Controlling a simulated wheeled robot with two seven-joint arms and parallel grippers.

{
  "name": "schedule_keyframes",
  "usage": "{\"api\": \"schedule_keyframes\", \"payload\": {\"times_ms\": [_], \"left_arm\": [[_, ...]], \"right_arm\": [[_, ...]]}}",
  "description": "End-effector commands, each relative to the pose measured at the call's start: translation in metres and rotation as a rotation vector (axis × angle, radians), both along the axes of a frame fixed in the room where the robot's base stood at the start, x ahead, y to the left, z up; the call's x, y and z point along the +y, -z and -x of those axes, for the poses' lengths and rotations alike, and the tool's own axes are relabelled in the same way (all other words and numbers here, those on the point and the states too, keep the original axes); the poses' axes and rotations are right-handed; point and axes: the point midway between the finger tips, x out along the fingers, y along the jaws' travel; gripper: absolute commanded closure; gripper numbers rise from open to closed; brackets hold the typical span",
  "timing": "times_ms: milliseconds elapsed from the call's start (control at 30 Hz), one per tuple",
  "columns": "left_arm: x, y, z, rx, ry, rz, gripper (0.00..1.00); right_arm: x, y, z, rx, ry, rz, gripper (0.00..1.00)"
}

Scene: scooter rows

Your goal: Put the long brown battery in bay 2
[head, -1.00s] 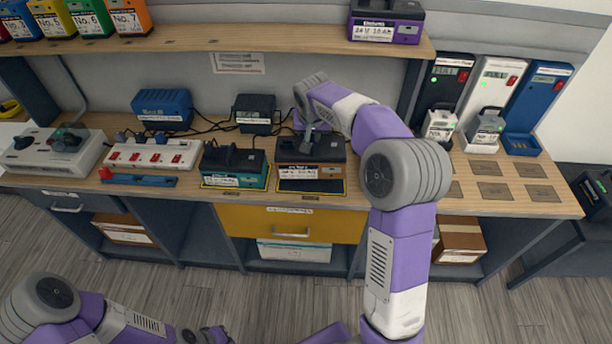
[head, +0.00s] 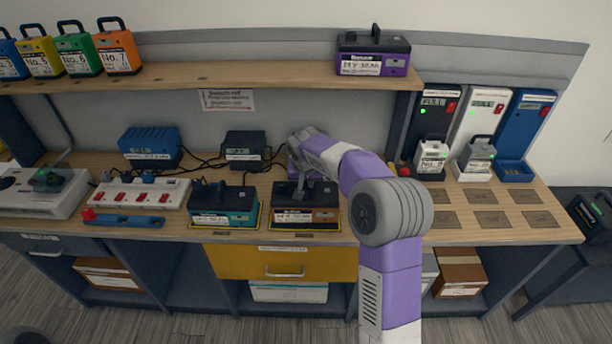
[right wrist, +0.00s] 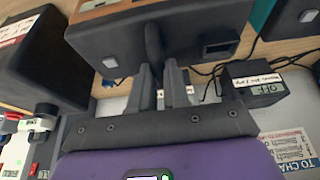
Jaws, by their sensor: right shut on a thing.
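The long brown battery (head: 322,214), dark with a brown band and a white label, stands upright on a yellow-edged black mat (head: 305,234) near the bench's front edge. My right gripper (head: 300,188) reaches down to its top handle. In the right wrist view the right gripper (right wrist: 163,82) is shut on the handle of the battery (right wrist: 180,38); its base seems to rest on the mat. I cannot read which place is bay 2. On the right stand a black charger (head: 430,112), a white charger (head: 485,112) and a blue charger (head: 525,125). My left gripper is out of view.
A teal battery (head: 238,218) stands close left of the brown one. Flat dark plates (head: 490,220) lie bare at the right. A shelf (head: 250,80) with several batteries overhangs the bench's back.

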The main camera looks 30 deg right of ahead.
Motion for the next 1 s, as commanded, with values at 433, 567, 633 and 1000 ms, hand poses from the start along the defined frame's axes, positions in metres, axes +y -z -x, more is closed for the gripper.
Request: {"api": "schedule_keyframes", "payload": {"times_ms": [433, 567, 633, 1000], "left_arm": [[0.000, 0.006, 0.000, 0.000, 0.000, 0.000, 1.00], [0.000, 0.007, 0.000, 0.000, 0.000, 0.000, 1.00], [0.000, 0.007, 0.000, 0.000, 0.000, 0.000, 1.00], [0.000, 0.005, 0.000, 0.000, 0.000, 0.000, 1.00]], "right_arm": [[0.000, 0.017, -0.002, -0.012, -0.001, 0.002, 1.00], [0.000, 0.022, 0.000, -0.001, 0.000, 0.001, 0.77], [0.000, 0.022, 0.000, -0.001, 0.000, 0.001, 0.66], [0.000, 0.020, 0.000, -0.001, 0.000, 0.001, 0.59]]}}
